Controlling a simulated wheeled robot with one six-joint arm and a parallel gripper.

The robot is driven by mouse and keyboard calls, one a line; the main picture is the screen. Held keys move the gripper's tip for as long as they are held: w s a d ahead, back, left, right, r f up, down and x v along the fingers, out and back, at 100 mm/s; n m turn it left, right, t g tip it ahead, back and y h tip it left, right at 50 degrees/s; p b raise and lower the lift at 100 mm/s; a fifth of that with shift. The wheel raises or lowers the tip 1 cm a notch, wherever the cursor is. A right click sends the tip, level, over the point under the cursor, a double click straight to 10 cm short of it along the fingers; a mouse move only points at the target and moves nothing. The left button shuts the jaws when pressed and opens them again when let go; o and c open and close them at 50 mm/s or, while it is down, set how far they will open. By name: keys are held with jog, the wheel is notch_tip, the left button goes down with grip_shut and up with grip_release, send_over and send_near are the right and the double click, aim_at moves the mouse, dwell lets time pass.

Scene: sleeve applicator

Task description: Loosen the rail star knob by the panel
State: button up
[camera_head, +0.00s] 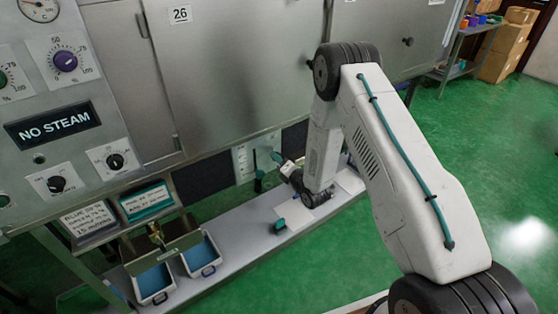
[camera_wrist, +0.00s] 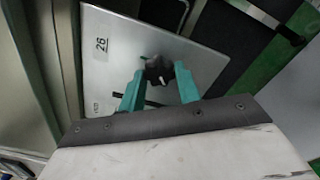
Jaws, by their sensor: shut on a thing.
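The star knob (camera_wrist: 158,68) is dark and lobed, with a small pale pin or stem at its middle. In the wrist view it stands in front of a pale grey panel (camera_wrist: 120,65) marked 26. My gripper (camera_wrist: 159,78) has its two teal fingers on either side of the knob, shut on it. In the head view my gripper (camera_head: 279,160) is low, beneath the steel cabinet and beside a narrow pale panel (camera_head: 243,162). The arm and wrist hide the knob there.
A grey shelf (camera_head: 240,250) runs below, with two blue-lined trays (camera_head: 152,284) (camera_head: 200,257) at its left end. A small teal-topped piece (camera_head: 279,226) stands on it. The steel cabinet (camera_head: 230,70) is close behind my arm. Green floor is open at right.

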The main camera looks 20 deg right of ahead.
jog(key=shift+n, duration=0.4)
jog(key=o, duration=1)
jog(key=v, duration=0.7)
jog(key=shift+s+d, duration=0.15)
jog(key=shift+s, duration=0.2)
